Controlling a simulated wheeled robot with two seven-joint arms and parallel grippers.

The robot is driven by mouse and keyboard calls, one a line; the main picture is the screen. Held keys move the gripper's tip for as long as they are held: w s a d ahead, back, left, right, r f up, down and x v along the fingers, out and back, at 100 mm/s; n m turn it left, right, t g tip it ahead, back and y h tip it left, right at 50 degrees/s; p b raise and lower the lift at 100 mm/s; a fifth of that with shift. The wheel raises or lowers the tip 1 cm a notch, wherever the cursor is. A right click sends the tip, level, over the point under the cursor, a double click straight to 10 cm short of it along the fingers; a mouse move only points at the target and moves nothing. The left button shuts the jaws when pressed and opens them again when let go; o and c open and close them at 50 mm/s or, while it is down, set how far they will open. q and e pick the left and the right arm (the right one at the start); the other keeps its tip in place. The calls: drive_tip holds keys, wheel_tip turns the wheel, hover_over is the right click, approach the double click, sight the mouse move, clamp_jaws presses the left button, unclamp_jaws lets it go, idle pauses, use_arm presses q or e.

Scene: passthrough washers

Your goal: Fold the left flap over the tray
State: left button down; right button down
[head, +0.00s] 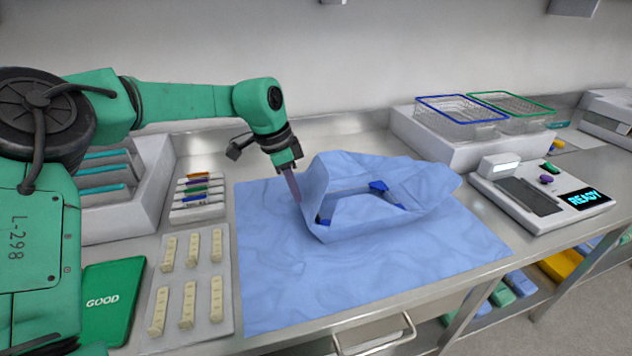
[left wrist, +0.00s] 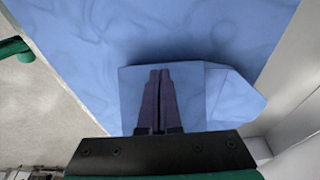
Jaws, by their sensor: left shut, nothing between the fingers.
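A blue wrap sheet (head: 270,285) lies spread on the metal counter. Part of it stands up around the tray, whose darker blue corner piece (head: 378,187) shows through the opening. The left flap (head: 315,183) stands up at the tray's left side. My left gripper (head: 292,186) points down at the outer left side of that flap, shut and empty. In the left wrist view its dark fingers (left wrist: 158,100) lie together in front of blue wrap (left wrist: 215,85); whether they touch it I cannot tell. My right gripper is not in view.
Left of the sheet are a pad with several cream pieces (head: 190,285), a rack of coloured markers (head: 198,197) and a green "GOOD" card (head: 107,300). Right are wire baskets (head: 460,112) and a device reading "READY" (head: 545,195). The sheet's front area is clear.

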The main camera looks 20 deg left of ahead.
use_arm(q)
drive_tip(key=p+v, duration=0.3)
drive_tip(key=v, duration=0.3)
drive_tip(key=shift+s+a, duration=0.25)
drive_tip(key=shift+a, duration=0.05)
idle(0.8)
